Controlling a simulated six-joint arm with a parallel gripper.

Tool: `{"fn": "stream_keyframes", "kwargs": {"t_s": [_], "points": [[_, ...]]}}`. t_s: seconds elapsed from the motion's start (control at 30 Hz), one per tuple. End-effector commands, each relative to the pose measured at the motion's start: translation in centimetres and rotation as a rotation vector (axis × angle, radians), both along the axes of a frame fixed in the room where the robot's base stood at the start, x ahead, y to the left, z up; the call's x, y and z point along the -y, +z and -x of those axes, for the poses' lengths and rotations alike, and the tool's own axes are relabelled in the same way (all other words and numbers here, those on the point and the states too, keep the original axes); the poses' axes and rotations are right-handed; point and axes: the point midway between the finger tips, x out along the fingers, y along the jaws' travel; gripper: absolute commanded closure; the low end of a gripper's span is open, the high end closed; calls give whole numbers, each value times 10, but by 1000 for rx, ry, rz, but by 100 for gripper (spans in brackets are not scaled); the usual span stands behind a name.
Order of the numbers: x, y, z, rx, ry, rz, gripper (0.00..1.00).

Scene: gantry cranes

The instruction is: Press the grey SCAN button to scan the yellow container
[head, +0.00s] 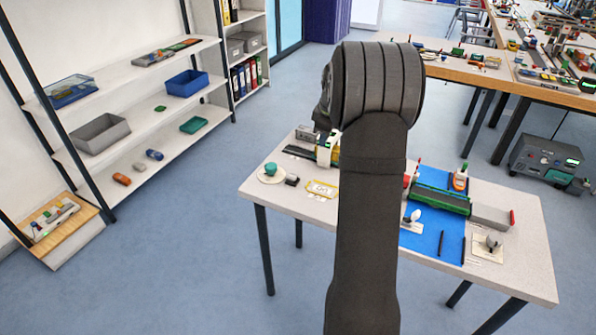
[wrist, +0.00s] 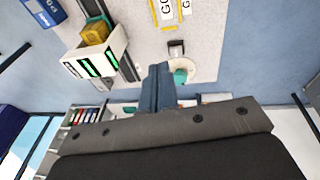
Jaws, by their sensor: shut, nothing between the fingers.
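The yellow container (wrist: 95,33) sits at the white scanner frame (wrist: 88,66), which shows lit green strips in the wrist view. In the head view the scanner frame (head: 323,152) stands on the table, partly behind my arm. A small dark box with a grey top (wrist: 177,48) lies beside a round cream plate with a teal knob (wrist: 180,76). The box also shows in the head view (head: 292,180). No SCAN label is readable, so I cannot be sure this is the grey button. My gripper (wrist: 158,68) is shut and empty, its tips appearing close to the plate's edge.
A yellow-edged card (head: 322,188) lies on the near table. A blue mat (head: 425,238) with a long green item (head: 440,198) is to the right of my arm. White shelves (head: 140,130) stand at left. The floor between is clear.

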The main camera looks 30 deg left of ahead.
Motion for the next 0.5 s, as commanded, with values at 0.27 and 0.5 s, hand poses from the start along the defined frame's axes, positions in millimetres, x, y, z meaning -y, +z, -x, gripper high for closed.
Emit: {"fn": "stream_keyframes", "kwargs": {"t_s": [0.27, 0.5], "points": [[-9, -35, -5, 239, 139, 251, 100], [-38, -48, -7, 462, 333, 387, 100]]}}
